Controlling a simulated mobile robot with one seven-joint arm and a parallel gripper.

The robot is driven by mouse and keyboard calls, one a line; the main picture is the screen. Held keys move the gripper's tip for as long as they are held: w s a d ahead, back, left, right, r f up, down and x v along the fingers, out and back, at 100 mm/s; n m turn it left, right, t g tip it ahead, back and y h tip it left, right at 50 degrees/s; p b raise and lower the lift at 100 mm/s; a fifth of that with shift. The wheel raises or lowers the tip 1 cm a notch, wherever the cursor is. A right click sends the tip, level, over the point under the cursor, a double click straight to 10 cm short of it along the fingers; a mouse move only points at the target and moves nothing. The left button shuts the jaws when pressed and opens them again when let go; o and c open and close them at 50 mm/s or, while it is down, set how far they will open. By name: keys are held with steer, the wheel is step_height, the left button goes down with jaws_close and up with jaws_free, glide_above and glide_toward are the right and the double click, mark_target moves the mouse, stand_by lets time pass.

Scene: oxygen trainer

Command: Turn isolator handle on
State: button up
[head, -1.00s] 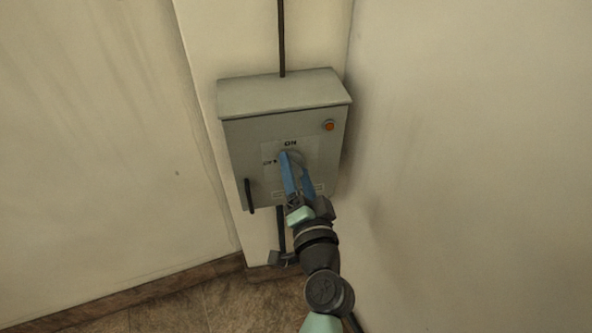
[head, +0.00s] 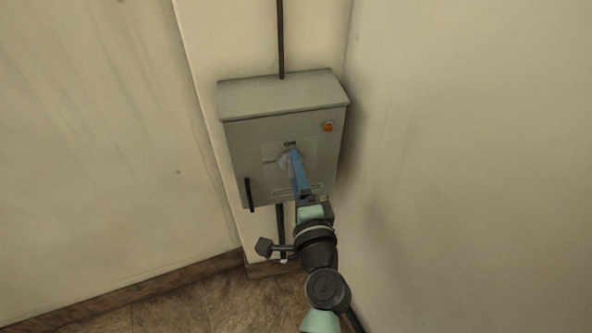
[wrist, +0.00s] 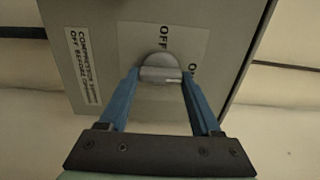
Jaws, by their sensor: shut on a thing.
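The isolator handle is a round pale grey knob (head: 284,162) on the front of a grey wall box (head: 255,138). The wrist view shows the knob (wrist: 160,68) up close, with OFF and ON printed beside it. My gripper (head: 295,154) has blue fingers and is shut on the knob. In the wrist view my gripper (wrist: 160,80) has one finger on each side of it. The fingers hide part of the knob in the head view. I cannot tell exactly which mark the handle points to.
An orange lamp (head: 327,127) is at the box's upper right. A black door handle (head: 249,194) is at its lower left. A conduit (head: 281,40) runs up the wall above. A plain wall (head: 470,150) stands close on the right.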

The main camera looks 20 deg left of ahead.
stand_by(0.4)
steer(key=o, duration=1.4)
steer(key=b+v, duration=0.1)
steer(key=v, duration=1.2)
